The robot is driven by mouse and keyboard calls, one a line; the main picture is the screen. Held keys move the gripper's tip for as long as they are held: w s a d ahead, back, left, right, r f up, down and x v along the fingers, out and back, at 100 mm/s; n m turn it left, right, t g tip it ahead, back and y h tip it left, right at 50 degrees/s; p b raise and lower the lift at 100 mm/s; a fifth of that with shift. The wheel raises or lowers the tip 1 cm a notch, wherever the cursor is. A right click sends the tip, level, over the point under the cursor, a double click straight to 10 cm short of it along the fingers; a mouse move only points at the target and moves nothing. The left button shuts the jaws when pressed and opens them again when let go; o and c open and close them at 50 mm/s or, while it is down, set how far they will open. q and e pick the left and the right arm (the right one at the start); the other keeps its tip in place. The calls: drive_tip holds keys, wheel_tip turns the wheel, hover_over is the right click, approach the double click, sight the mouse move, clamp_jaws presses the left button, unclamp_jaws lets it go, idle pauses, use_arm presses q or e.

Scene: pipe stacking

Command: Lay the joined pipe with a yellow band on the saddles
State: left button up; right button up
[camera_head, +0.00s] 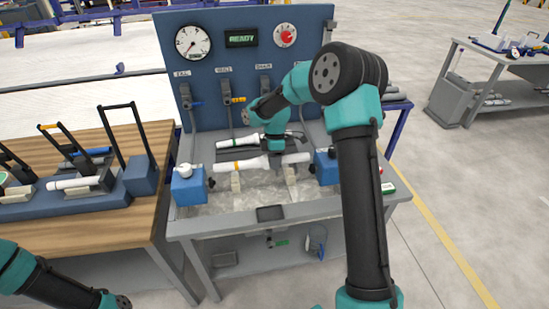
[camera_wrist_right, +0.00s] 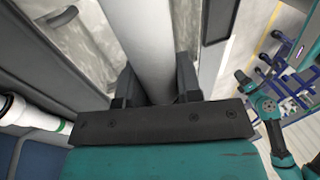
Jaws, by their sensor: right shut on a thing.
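The joined white pipe with a yellow band (camera_head: 254,163) lies level across the middle of the bench, over the trough. My right gripper (camera_head: 277,159) comes down from above and is shut on this pipe, right of the band. In the right wrist view the white pipe (camera_wrist_right: 142,45) passes between the dark fingers (camera_wrist_right: 157,88). Two pale saddles, a left one (camera_head: 235,182) and a right one (camera_head: 291,176), stand below the pipe; I cannot tell whether it touches them. My left arm shows at the lower left, but its gripper is outside the picture.
A white pipe with a green band (camera_head: 232,142) lies behind; it also shows in the right wrist view (camera_wrist_right: 35,118). Blue end blocks (camera_head: 188,187) (camera_head: 326,168) flank the trough. A gauge panel (camera_head: 245,80) stands behind. A wooden table (camera_head: 120,215) with blue racks is left.

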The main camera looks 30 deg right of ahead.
wheel_tip(320, 180, down, 6)
idle(0.5)
drive_tip(key=shift+f, duration=0.25)
idle(0.7)
drive_tip(key=o, duration=1)
drive_tip(key=shift+o, duration=0.2)
drive_tip(key=shift+r, duration=0.1)
drive_tip(key=v, duration=1.7)
drive_tip(key=shift+r, duration=0.1)
